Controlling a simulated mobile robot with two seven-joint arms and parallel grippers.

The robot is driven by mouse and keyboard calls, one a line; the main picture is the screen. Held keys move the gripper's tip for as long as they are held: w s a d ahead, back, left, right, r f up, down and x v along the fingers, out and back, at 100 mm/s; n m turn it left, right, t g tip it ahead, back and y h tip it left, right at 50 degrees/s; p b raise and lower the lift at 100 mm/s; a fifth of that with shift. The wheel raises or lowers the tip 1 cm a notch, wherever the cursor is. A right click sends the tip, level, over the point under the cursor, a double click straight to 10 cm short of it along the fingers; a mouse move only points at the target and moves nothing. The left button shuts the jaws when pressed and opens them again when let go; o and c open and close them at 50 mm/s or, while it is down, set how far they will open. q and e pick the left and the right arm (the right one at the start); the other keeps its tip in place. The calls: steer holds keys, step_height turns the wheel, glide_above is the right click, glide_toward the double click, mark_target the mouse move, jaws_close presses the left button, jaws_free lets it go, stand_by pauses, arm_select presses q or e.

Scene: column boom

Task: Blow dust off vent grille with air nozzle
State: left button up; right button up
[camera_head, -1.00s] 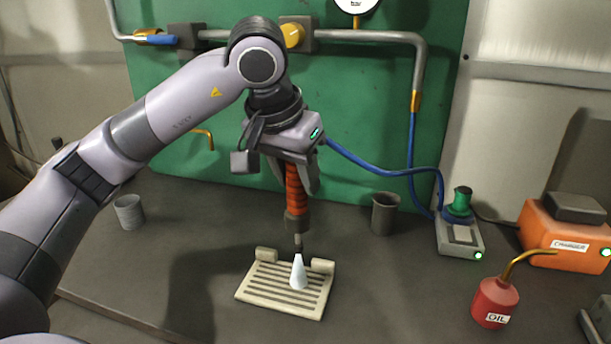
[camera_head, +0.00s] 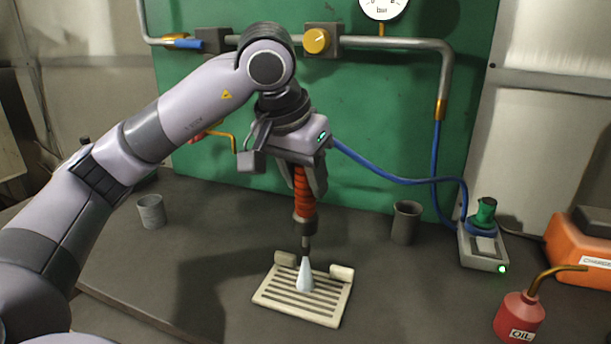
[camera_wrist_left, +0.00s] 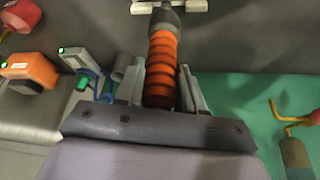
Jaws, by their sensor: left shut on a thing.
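My left gripper (camera_head: 306,180) is shut on the orange ribbed grip of the air nozzle (camera_head: 304,192) and holds it upright, tip down. In the left wrist view the orange grip (camera_wrist_left: 161,70) sits between the two grey fingers (camera_wrist_left: 160,88). A pale cone of air shows below the nozzle tip, over the vent grille (camera_head: 280,300). The cream slatted grille lies flat on the bench, with two rounded blocks at its back edge. I cannot make out dust on the slats. My right gripper is not in view.
A grey cup (camera_head: 151,211) stands left and a dark cup (camera_head: 406,222) right of the grille. A grey box with a green top (camera_head: 484,248), a red oil can (camera_head: 518,318) and an orange charger (camera_head: 585,250) are at right. A blue hose (camera_head: 390,176) crosses behind.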

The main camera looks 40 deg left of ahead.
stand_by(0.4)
arm_select(q)
steer(key=shift+s+a+b, duration=0.15)
steer(key=shift+s+a, duration=0.1)
steer(key=shift+a, duration=0.45)
steer(key=shift+s+a+b, duration=0.1)
steer(key=shift+s+a, duration=0.1)
steer(key=shift+a, duration=0.55)
steer(key=shift+s+a+b, duration=0.15)
steer(key=shift+s+a, duration=0.1)
steer(key=shift+a, duration=0.45)
steer(key=shift+r, duration=0.1)
step_height(320, 180, up, 6)
steer(key=p, duration=0.5)
steer(key=shift+p, duration=0.35)
